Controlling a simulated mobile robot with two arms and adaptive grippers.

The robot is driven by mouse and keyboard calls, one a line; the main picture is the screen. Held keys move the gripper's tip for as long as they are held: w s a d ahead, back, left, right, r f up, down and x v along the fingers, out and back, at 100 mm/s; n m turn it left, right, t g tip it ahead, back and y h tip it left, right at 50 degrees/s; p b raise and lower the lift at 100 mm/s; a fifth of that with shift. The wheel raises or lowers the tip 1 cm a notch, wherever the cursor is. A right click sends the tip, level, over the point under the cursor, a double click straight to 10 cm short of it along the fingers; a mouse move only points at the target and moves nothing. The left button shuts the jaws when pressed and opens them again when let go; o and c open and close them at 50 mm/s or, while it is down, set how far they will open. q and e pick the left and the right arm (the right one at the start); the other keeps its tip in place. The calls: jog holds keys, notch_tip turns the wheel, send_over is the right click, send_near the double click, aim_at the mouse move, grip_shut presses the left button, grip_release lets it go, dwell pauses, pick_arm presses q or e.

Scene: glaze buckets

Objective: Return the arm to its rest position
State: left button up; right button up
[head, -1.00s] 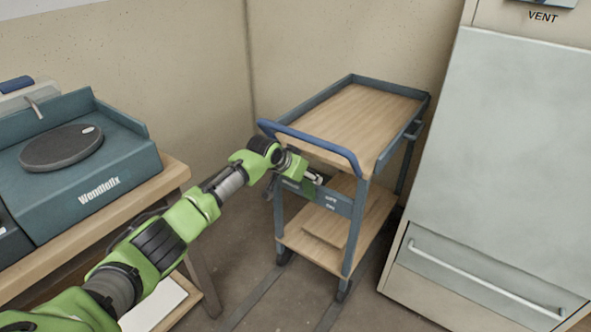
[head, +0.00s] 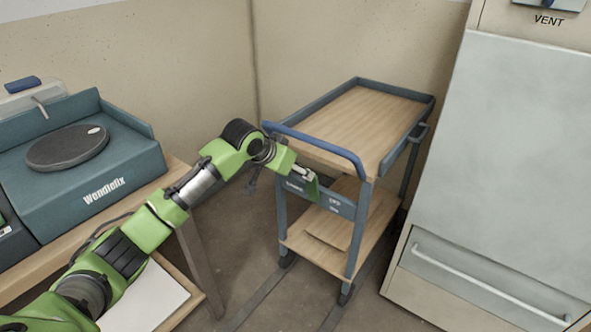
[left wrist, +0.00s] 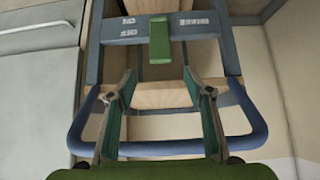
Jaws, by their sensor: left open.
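My left arm (head: 155,225) is green with dark and silver joints and reaches in from the lower left. Its gripper (head: 302,170) is at the near end of the cart, by the blue push handle (head: 315,142) and the grey lettered panel. In the left wrist view the gripper (left wrist: 160,75) is open, its two fingers apart with nothing held between them. The handle (left wrist: 255,125) shows behind and around the fingers there. A green tab (left wrist: 160,40) is at the lettered panel, beyond the fingertips; it also shows in the head view (head: 312,188). My right gripper is not in view.
The cart has a wooden top (head: 360,120) and a lower shelf (head: 375,215) with a flat board. At left, a teal machine (head: 85,165) with a dark round plate stands on a wooden table. A large pale cabinet (head: 510,150) stands at right. Floor shows between table and cart.

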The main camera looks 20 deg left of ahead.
pick_arm(q)
jog(key=shift+f, duration=0.1)
